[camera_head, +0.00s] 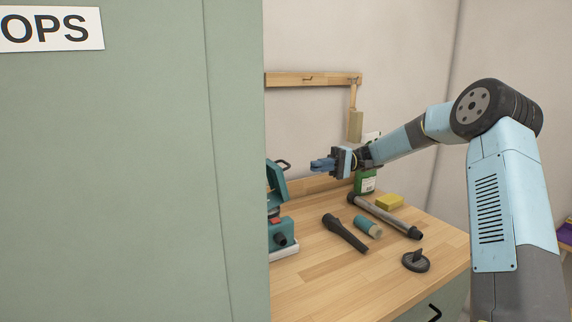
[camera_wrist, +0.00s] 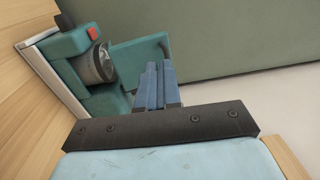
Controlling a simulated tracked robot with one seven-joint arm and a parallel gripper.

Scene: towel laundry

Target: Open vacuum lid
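The teal vacuum (camera_head: 282,238) stands at the left end of the wooden workbench, partly hidden by a green panel. Its lid (camera_head: 276,184) stands raised and tilted, with a dark loop handle near its top. In the wrist view the vacuum body (camera_wrist: 72,45) is at the upper left. A metallic round part (camera_wrist: 100,62) is exposed beside the raised lid (camera_wrist: 138,62). My gripper (camera_head: 318,165) is in the air to the right of the lid. Its blue fingers (camera_wrist: 156,78) look closed together with nothing visible between them. In the wrist view they overlap the lid's edge; contact cannot be told.
A large green panel (camera_head: 110,180) blocks the left side. The workbench (camera_head: 325,285) holds a dark nozzle (camera_head: 345,232), a teal cylinder (camera_head: 367,226), a grey tube (camera_head: 388,216), a yellow sponge (camera_head: 390,202), a dark round tool (camera_head: 415,262) and a green bottle (camera_head: 365,182).

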